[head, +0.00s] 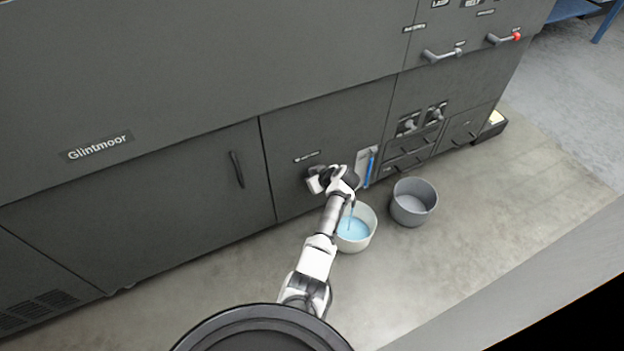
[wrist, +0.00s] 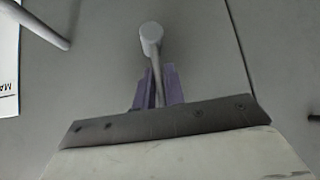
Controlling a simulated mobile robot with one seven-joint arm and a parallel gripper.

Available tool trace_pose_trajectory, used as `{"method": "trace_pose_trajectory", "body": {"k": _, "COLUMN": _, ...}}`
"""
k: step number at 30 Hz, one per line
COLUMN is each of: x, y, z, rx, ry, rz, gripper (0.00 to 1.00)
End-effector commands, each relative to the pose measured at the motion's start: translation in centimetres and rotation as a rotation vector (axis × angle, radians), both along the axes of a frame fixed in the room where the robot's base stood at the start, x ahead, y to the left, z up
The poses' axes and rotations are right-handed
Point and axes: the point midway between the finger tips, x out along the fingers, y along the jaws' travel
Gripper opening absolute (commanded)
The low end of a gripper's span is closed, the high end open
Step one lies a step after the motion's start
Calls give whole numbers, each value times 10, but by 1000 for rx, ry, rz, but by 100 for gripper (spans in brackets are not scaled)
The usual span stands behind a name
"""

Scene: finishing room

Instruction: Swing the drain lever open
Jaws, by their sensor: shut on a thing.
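The drain lever (wrist: 151,38) is a light grey rod with a rounded end, seen in the wrist view. My gripper (wrist: 157,84) is shut on it, with a purple finger pad on each side of the rod. In the head view my gripper (head: 316,181) is against the lower cabinet panel, and my own wrist hides the lever there. A thin blue stream (head: 350,213) shows below my wrist, over a white bucket (head: 372,238) that holds blue liquid. The outlet itself is hidden.
A grey bucket (head: 413,208) that looks empty stands right of the white one. A blue level gauge (head: 369,168) is on the panel beside my wrist. Other levers (head: 441,55) and valves (head: 408,126) sit to the right.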

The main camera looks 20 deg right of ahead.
Motion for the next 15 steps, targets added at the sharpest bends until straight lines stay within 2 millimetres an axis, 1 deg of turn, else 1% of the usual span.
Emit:
{"method": "trace_pose_trajectory", "body": {"k": 2, "x": 0, "y": 0, "z": -1, "rx": 1, "ry": 0, "rz": -2, "gripper": 0}}
{"method": "trace_pose_trajectory", "body": {"k": 3, "x": 0, "y": 0, "z": -1, "rx": 1, "ry": 0, "rz": -2, "gripper": 15}}
{"method": "trace_pose_trajectory", "body": {"k": 7, "x": 0, "y": 0, "z": -1, "rx": 1, "ry": 0, "rz": -2, "gripper": 32}}
{"method": "trace_pose_trajectory", "body": {"k": 15, "x": 0, "y": 0, "z": 0, "rx": -1, "ry": 0, "rz": -1, "gripper": 33}}
